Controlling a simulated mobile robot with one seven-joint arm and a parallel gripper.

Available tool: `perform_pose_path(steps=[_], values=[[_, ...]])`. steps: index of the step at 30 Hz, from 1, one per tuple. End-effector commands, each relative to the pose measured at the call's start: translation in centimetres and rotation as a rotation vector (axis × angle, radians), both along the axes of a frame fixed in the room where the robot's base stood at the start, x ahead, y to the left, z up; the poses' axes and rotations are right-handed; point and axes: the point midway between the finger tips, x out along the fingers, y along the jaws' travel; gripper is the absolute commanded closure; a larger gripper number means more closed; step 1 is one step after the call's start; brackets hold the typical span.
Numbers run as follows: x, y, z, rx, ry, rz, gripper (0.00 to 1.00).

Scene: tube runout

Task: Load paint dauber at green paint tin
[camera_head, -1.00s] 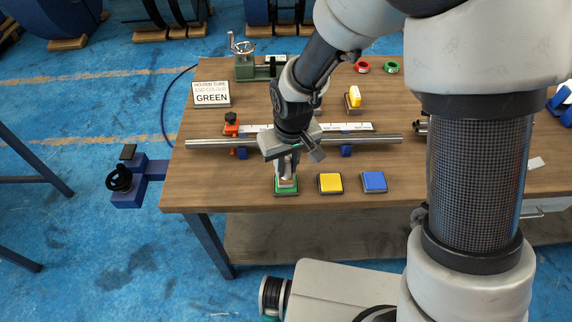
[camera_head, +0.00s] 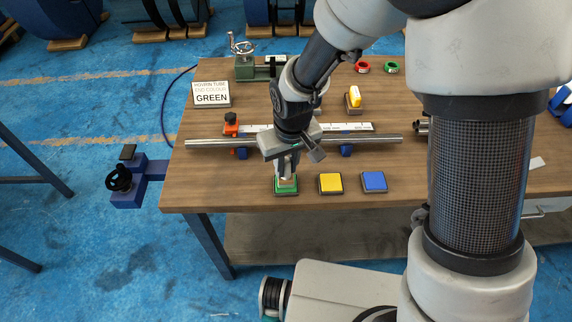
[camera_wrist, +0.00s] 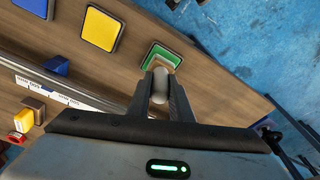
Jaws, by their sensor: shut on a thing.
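The green paint tin (camera_head: 286,190) is a flat square pad near the table's front edge. It also shows in the wrist view (camera_wrist: 151,52). My gripper (camera_head: 286,178) is directly above it, pointing down. In the wrist view my gripper (camera_wrist: 160,85) is shut on the paint dauber (camera_wrist: 161,79), a pale rounded piece between the fingers. The dauber's lower end is over the green surface; whether it touches the paint I cannot tell. The fingers hide part of the dauber and of the tin.
Yellow (camera_head: 330,183) and blue (camera_head: 374,181) pads lie to the right of the green one. A long metal tube (camera_head: 210,143) lies across supports behind my gripper. A sign (camera_head: 211,94) reading GREEN stands at the back left. A yellow piece on a block (camera_head: 354,99) stands behind the tube.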

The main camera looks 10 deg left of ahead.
Motion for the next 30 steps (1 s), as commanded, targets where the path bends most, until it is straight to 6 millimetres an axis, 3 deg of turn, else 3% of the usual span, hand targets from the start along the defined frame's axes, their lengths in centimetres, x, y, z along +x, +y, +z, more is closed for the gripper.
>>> perform_pose_path(steps=[30], values=[[0.0, 0.0, 7.1, 0.0, 0.0, 0.0, 1.0]])
